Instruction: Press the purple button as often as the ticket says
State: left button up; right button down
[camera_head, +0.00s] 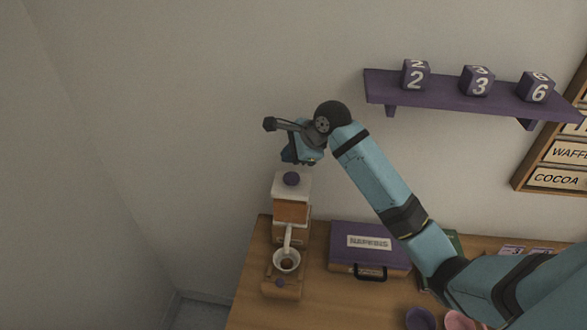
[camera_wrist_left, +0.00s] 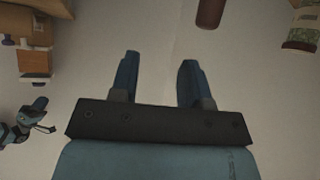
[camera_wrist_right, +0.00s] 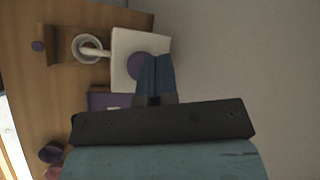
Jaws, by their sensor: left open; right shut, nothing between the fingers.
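The purple button (camera_head: 291,178) is a round knob on the white top of a dispenser (camera_head: 290,213) with an orange-brown band, a spout and a white cup (camera_head: 286,260) under it. My right gripper (camera_head: 297,157) is shut and empty, pointing down above the button with a visible gap in the head view. In the right wrist view its closed fingertips (camera_wrist_right: 156,59) partly overlap the button (camera_wrist_right: 137,65); I cannot tell the exact gap there. My left gripper (camera_wrist_left: 157,66) is open and empty, seen only in its wrist view. I cannot make out a readable ticket.
A second purple knob (camera_head: 280,283) is on the dispenser's base. Small cards (camera_head: 512,250) lie further right. A purple shelf (camera_head: 465,93) holds number cubes. Purple (camera_head: 421,318) and pink cups (camera_head: 459,321) stand in front.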

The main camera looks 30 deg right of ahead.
aim_at(290, 177)
jog(key=f, duration=0.2)
jog(key=shift+w+d+f, duration=0.25)
jog(key=shift+w+f, duration=0.05)
jog(key=shift+w, duration=0.1)
jog(key=shift+s+a+f, duration=0.15)
jog(key=shift+s+f, duration=0.05)
jog(key=shift+s+a+r, duration=0.15)
jog(key=shift+s+a, duration=0.3)
jog(key=shift+s, duration=0.1)
jog(key=shift+w+d+f, duration=0.35)
jog(key=shift+s+a+r, duration=0.15)
pick_arm(q)
jog(key=shift+s+a, duration=0.15)
jog(key=shift+a, duration=0.05)
